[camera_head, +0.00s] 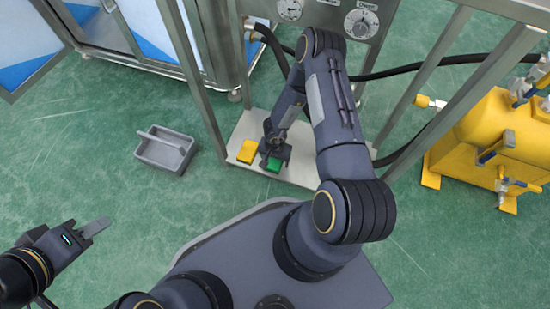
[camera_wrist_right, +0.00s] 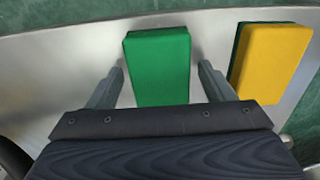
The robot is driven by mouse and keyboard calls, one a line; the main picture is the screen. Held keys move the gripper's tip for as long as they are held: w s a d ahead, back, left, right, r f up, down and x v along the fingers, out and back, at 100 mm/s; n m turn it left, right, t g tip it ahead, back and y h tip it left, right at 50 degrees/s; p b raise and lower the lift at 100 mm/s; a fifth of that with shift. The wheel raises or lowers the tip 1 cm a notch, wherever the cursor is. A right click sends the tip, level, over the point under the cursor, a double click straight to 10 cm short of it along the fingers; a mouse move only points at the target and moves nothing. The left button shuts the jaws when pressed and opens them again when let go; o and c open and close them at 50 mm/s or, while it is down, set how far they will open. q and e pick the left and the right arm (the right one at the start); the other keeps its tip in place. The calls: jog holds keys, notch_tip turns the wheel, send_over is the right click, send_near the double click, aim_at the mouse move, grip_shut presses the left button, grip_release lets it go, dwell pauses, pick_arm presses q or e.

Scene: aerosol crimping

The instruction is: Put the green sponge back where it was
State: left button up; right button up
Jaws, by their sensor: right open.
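The green sponge (camera_wrist_right: 158,62) lies flat on a light metal shelf (camera_wrist_right: 75,75). My right gripper (camera_wrist_right: 160,80) is open, with one finger on each side of the near part of the sponge. In the right wrist view, small gaps show between the fingers and the sponge. In the head view, the green sponge (camera_head: 273,164) shows partly below my right gripper (camera_head: 271,155). My left gripper (camera_head: 98,228) is at the lower left, over bare floor and away from the sponge; its finger gap does not show clearly.
A yellow sponge (camera_head: 248,151) with a dark green layer lies beside the green one; it also shows in the right wrist view (camera_wrist_right: 271,62). A grey tote (camera_head: 152,152) stands on the floor at left. Metal posts, black hoses and a yellow tank (camera_head: 480,130) stand at right.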

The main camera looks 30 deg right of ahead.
notch_tip(320, 180, up, 12)
jog(key=p, duration=0.6)
jog(key=shift+r, duration=0.15)
